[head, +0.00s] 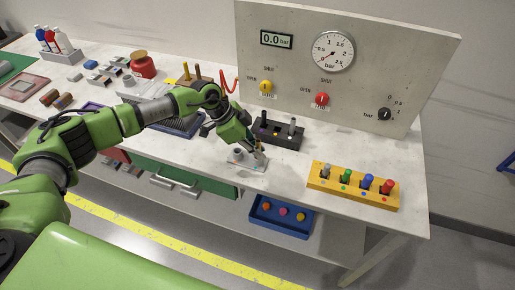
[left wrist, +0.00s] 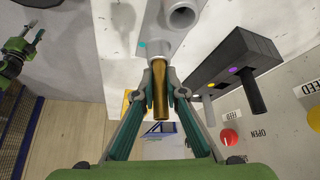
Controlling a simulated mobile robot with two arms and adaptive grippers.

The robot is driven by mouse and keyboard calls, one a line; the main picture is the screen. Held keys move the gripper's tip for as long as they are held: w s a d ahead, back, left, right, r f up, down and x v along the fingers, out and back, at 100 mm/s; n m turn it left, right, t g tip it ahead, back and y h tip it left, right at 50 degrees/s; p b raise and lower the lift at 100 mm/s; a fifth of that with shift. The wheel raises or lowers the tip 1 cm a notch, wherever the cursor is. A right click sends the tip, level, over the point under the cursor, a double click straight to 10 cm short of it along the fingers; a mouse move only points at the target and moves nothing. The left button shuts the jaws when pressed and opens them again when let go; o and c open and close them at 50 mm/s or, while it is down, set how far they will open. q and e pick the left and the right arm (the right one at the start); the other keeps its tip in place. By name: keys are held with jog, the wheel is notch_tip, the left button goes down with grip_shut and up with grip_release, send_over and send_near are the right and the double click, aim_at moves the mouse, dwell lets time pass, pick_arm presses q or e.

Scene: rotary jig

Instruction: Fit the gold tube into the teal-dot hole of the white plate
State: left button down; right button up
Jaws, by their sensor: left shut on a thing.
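My left gripper (left wrist: 159,88) is shut on the gold tube (left wrist: 161,105), which lies between its teal-lined fingers. In the head view the gripper (head: 257,148) is over the right part of the white plate (head: 238,163). In the left wrist view the plate (left wrist: 153,30) is at the top, with the teal dot (left wrist: 142,45) just beside the tube's far end. A grey hollow tube (left wrist: 181,16) stands on the plate. The teal-dot hole is hidden, and I cannot tell whether the tube's end is in it.
A black block (head: 272,135) with upright pegs stands close behind the plate. A yellow block (head: 353,187) with coloured knobs is at the right. A gauge panel (head: 350,62) rises at the back. A blue tray (head: 281,216) is below the table's front edge.

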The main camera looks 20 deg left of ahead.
pick_arm(q)
jog(key=c, duration=2.1)
grip_release()
jog(key=b+v, duration=0.2)
jog(key=v, duration=1)
jog(key=shift+s, duration=0.1)
